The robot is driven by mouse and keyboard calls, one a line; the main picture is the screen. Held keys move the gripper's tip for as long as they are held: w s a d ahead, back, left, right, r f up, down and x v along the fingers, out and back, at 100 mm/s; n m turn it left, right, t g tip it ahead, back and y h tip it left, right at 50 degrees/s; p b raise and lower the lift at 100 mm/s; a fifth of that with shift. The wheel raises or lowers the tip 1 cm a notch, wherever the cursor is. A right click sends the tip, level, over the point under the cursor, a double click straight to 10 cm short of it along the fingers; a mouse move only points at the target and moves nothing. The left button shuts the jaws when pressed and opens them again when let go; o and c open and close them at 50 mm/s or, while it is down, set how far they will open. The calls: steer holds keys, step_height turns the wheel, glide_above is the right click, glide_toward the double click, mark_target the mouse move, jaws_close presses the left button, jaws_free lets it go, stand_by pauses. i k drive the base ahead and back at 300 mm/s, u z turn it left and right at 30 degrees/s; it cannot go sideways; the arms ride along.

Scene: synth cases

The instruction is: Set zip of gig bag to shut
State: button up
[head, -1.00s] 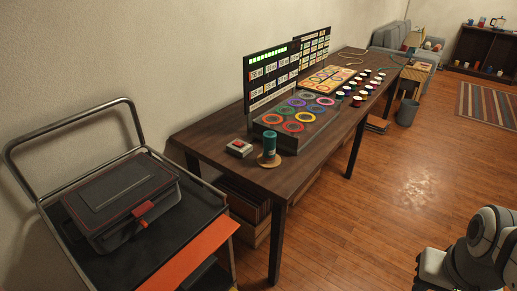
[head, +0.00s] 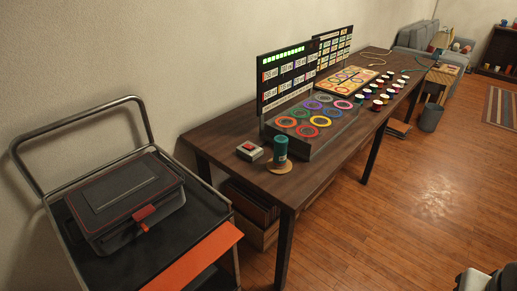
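The gig bag (head: 122,203) is a dark grey, box-shaped bag with red piping, lying on the black top of a metal cart at the left of the head view. A red tab or buckle (head: 145,215) sits on its front right side, with a small orange pull below it. The lid lies down, but I cannot tell from here whether the zip is open or shut. A piece of my arm shows at the bottom right corner, far from the bag. My gripper is not in view.
The cart (head: 75,258) has a tall handle at its left and an orange panel (head: 196,258) at its front. A long dark table (head: 215,137) stands to its right, with ring boards, a teal cylinder (head: 280,150) and a red-button box (head: 250,151). The wooden floor (head: 400,215) at right is clear.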

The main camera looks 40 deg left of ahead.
mark_target(141, 224)
steer(key=i, duration=1.8)
steer(key=u, duration=2.95)
steer(key=k, duration=0.95)
steer(key=z, duration=0.05)
steer(key=i, duration=0.9)
steer(key=u, duration=0.05)
